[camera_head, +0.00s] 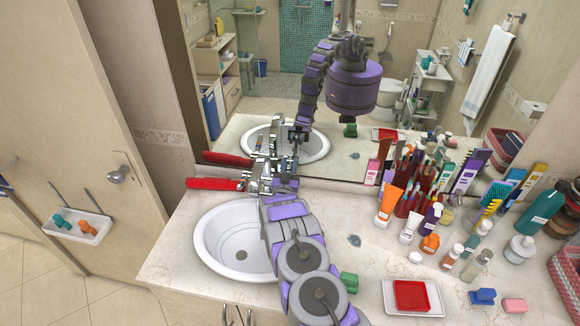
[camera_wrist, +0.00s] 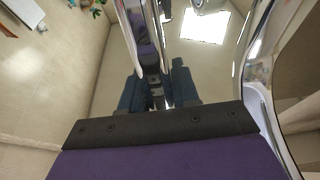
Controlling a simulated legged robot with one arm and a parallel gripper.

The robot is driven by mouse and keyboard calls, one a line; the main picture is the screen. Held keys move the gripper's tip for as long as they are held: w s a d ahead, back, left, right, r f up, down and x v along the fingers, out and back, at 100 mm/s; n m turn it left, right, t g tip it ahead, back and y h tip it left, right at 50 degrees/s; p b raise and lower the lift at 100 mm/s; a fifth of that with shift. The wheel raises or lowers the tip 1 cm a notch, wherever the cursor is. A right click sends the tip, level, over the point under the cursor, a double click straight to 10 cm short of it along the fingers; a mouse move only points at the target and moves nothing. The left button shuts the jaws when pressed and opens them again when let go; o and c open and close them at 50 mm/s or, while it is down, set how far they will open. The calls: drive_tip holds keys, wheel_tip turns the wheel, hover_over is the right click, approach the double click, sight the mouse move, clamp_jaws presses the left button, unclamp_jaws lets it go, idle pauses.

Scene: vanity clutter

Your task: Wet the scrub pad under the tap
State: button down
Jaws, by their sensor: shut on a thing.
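My gripper (camera_head: 285,163) is at the chrome tap (camera_head: 262,177) behind the basin (camera_head: 210,246). In the wrist view its dark fingers (camera_wrist: 155,92) close around a shiny chrome part that looks like the tap's lever; the exact contact is hard to see. No pad shows between the fingers. No water stream is visible. A green block (camera_head: 349,283) lies on the counter just right of my arm, partly near its edge. A red pad (camera_head: 411,295) lies in a white tray (camera_head: 391,306) at the front right. I cannot tell which is the scrub pad.
A long red item (camera_head: 213,184) lies left of the tap. Several bottles, tubes and brushes crowd the counter's right back, including an orange tube (camera_head: 389,204). Blue (camera_head: 482,296) and pink (camera_head: 514,305) blocks lie front right. The mirror (camera_head: 285,80) stands close behind the tap.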

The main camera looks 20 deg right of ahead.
drive_tip(key=c, duration=0.9)
unclamp_jaws()
drive_tip(key=shift+s+a+f, duration=0.25)
drive_tip(key=shift+s+a, duration=0.05)
drive_tip(key=shift+s, duration=0.05)
drive_tip(key=shift+p+v, duration=0.95)
drive_tip(key=shift+v, duration=7.3)
